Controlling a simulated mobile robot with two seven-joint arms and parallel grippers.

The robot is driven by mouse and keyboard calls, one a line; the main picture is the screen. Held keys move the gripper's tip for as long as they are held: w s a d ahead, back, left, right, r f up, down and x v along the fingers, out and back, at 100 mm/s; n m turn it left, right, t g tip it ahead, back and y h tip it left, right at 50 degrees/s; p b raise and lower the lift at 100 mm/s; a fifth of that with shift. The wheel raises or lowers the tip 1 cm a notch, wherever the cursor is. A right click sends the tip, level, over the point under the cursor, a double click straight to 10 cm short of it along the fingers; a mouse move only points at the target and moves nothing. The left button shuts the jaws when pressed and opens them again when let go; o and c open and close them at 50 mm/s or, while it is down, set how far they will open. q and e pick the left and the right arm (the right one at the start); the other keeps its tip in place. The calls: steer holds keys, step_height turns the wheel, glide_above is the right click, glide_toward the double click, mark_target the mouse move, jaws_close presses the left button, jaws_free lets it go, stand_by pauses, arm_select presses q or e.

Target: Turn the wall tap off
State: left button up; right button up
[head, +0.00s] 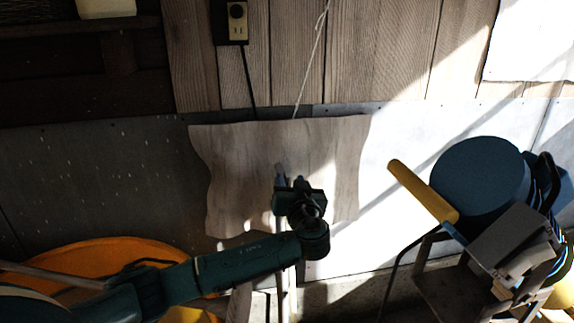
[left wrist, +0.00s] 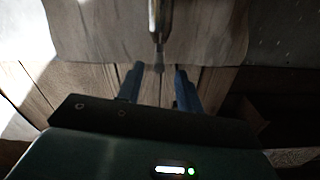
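The wall tap shows as a slim grey metal piece (left wrist: 160,22) in the left wrist view, with a blurred tip reaching down between my fingers. In the head view a small pale part, likely the tap (head: 279,168), shows just above my left gripper (head: 290,182), in front of a wavy-edged wooden board (head: 230,165). My left gripper's two blue fingers also show in the left wrist view (left wrist: 158,86), spread apart with a gap between them. I see no clear contact with the tap. The tap's handle is hard to make out, and the gripper hides what lies below. My right gripper is not in view.
An orange round container (head: 110,250) stands at lower left. At right are a dark blue round object (head: 482,172), a yellow roller-like piece (head: 422,190) and a cluttered stand (head: 445,290). A socket box (head: 236,22) and a hanging cord (head: 311,60) are on the plank wall.

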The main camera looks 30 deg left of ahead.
mark_target(286, 165)
arm_select(q)
steer(key=p+x, duration=0.1)
steer(key=x, duration=0.6)
steer(key=shift+w+a, duration=0.1)
steer(key=shift+w, duration=0.05)
steer(key=shift+c, duration=0.2)
steer(key=shift+f, duration=0.1)
jaws_close()
